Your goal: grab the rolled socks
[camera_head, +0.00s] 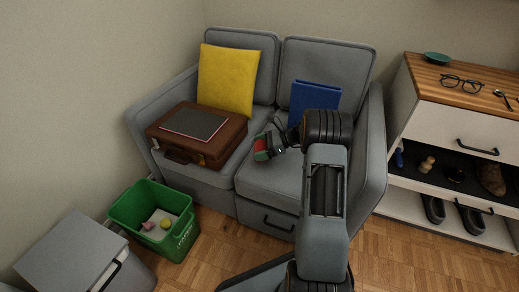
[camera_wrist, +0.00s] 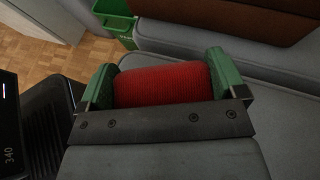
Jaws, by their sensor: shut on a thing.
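The rolled socks are a red ribbed roll (camera_wrist: 162,85), seen large in the wrist view between the two green fingers of my gripper (camera_wrist: 165,82). The fingers press on both ends of the roll, so my gripper is shut on it. In the head view my gripper (camera_head: 268,146) is over the seat of the grey sofa (camera_head: 270,178), near the seam between the cushions, and a small patch of red shows at it (camera_head: 260,146). Whether the roll touches the seat cannot be told.
A brown briefcase (camera_head: 235,146) with a dark flat item (camera_head: 195,124) on it lies left of my gripper. A yellow cushion (camera_head: 226,80) and a blue binder (camera_head: 313,98) lean on the backrest. A green bin (camera_head: 124,209) and a grey lidded bin (camera_head: 70,255) stand on the floor. A shoe cabinet (camera_head: 455,122) stands right.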

